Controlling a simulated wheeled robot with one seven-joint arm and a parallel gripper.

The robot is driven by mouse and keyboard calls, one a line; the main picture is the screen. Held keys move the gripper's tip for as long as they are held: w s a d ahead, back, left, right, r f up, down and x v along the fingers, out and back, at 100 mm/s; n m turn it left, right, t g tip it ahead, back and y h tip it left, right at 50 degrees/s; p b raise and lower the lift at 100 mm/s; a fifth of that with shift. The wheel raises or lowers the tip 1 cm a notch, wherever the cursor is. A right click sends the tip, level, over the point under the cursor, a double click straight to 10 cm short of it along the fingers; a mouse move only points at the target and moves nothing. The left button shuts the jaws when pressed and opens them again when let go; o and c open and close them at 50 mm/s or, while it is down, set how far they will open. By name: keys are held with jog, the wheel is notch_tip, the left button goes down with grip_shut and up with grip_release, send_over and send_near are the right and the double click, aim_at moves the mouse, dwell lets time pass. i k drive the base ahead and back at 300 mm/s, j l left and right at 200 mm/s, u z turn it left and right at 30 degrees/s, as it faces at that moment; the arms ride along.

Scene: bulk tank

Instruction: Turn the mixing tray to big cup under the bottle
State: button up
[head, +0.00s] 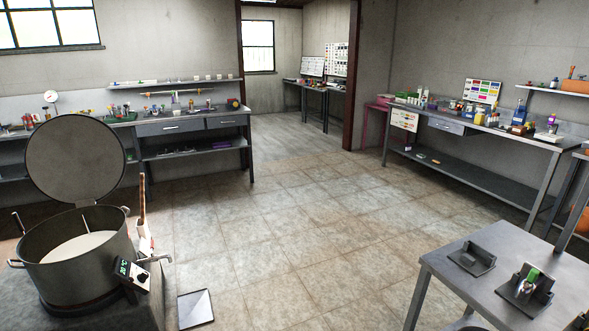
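I cannot make out a mixing tray or a big cup for certain. On the metal table (448,270) at the lower right stands a dark grey holder (472,259) with an upright block. Nearer to me is a second dark holder (518,293), with a small green-topped bottle (531,277) upright in it. What lies under this bottle is too small to tell.
A large open tank (80,258) of white liquid, lid raised, stands at the left with a control box (133,275). A dark plate (196,308) lies on the floor beside it. Cluttered benches line the back (190,127) and right (484,131). The middle floor is clear.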

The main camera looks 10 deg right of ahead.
aim_at(550, 135)
jog(key=i+u, duration=0.5)
jog(key=i, duration=0.95)
jog(key=i+z, duration=0.15)
jog(key=i, duration=0.35)
jog(key=i+z, duration=0.2)
jog(key=i, duration=0.25)
jog(key=i+j+z, duration=0.15)
jog(key=i, duration=0.35)
jog(key=i+j+z, duration=0.2)
jog(key=i, duration=0.25)
jog(key=i+l+z, duration=0.25)
jog(key=i+z, duration=0.55)
jog(key=i, duration=0.2)
jog(key=i+z, duration=0.4)
jog(key=i+j+z, duration=0.4)
jog(key=i, duration=0.2)
jog(key=i+l+z, duration=0.35)
jog(key=i, duration=0.55)
jog(key=i+z, duration=0.4)
jog(key=i, duration=0.55)
